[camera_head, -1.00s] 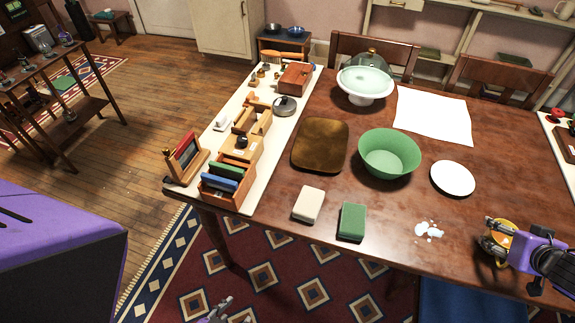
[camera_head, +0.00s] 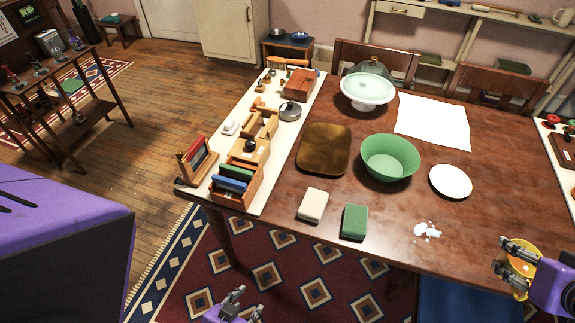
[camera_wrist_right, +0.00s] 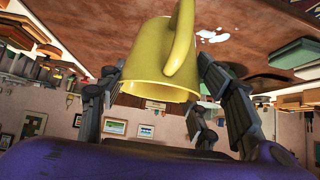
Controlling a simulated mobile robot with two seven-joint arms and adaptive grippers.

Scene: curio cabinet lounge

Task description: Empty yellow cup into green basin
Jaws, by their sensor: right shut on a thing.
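The yellow cup (camera_head: 513,283) is at the right front of the head view, near the table's front edge. My right gripper (camera_head: 512,268) is shut on it. My left gripper (camera_head: 242,307) is open and empty, low in front of the table.
White bits (camera_head: 427,230) lie on the table between basin and cup. A white plate (camera_head: 451,181) is right of the basin. A green block (camera_head: 355,221), a pale block (camera_head: 313,204) and a brown tray (camera_head: 323,150) are to its left. A cake stand (camera_head: 367,92) is behind.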

